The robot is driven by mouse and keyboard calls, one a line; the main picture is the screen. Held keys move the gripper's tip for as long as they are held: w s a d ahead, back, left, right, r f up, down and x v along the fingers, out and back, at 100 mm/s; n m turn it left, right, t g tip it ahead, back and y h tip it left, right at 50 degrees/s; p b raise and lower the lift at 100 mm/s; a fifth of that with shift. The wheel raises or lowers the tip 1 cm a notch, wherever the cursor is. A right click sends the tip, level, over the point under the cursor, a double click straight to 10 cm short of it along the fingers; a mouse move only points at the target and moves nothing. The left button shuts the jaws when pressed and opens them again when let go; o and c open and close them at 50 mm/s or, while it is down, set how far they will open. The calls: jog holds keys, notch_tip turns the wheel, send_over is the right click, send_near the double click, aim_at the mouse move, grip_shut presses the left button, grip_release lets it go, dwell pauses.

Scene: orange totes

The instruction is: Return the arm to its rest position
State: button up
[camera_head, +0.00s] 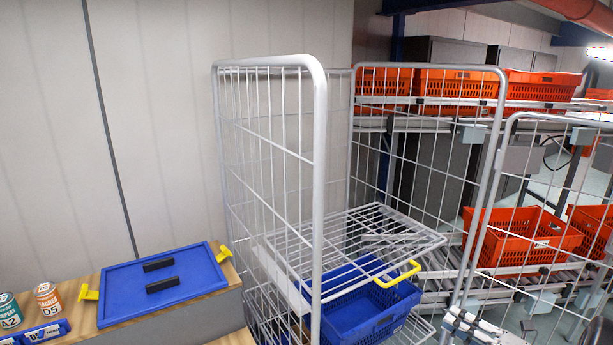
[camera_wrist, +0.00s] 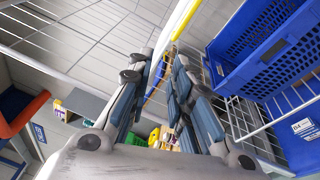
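My gripper (camera_wrist: 160,72) shows in the wrist view with its two dark-padded fingers apart and a gap between them. It looks open, and I see nothing held between the fingers. A blue crate (camera_wrist: 262,50) is at the upper right of that view, beyond the right finger. A light bar with a yellow edge (camera_wrist: 176,32) runs past the fingertips; I cannot tell how far off it is.
A wire roll cage (camera_head: 318,180) stands mid-view with a hinged wire shelf (camera_head: 385,232) and a blue crate (camera_head: 365,312) inside. Orange totes (camera_head: 522,238) sit on racks at right. A wooden bench (camera_head: 222,272) at left bears a blue lid (camera_head: 163,283) and cans (camera_head: 47,297).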

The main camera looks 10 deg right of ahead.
jog(key=a+r+n+g+y, duration=0.1)
jog(key=a+r+n+g, duration=0.25)
jog(key=a, duration=0.25)
jog(key=s+a+r+n+g+b, duration=0.1)
jog(key=a+r+n+g, duration=0.1)
jog(key=a+n, duration=0.35)
jog(key=a+r+n+g+y, duration=0.1)
jog(key=a+r+n+g, duration=0.25)
jog(key=a, duration=0.25)
jog(key=s+a+r+n+g+h+b, duration=0.1)
jog(key=s+a+r+n+g+h, duration=0.2)
jog(key=s+a+n, duration=0.7)
jog(key=s+a+f+n+t+h+b, duration=0.1)
jog(key=s+a+n+h+b, duration=0.1)
jog(key=s+n+h, duration=0.7)
jog(key=shift+s+a+n, duration=0.9)
jog(key=shift+s+n, duration=3)
jog(key=shift+n, duration=2.45)
jog(key=shift+f, duration=0.1)
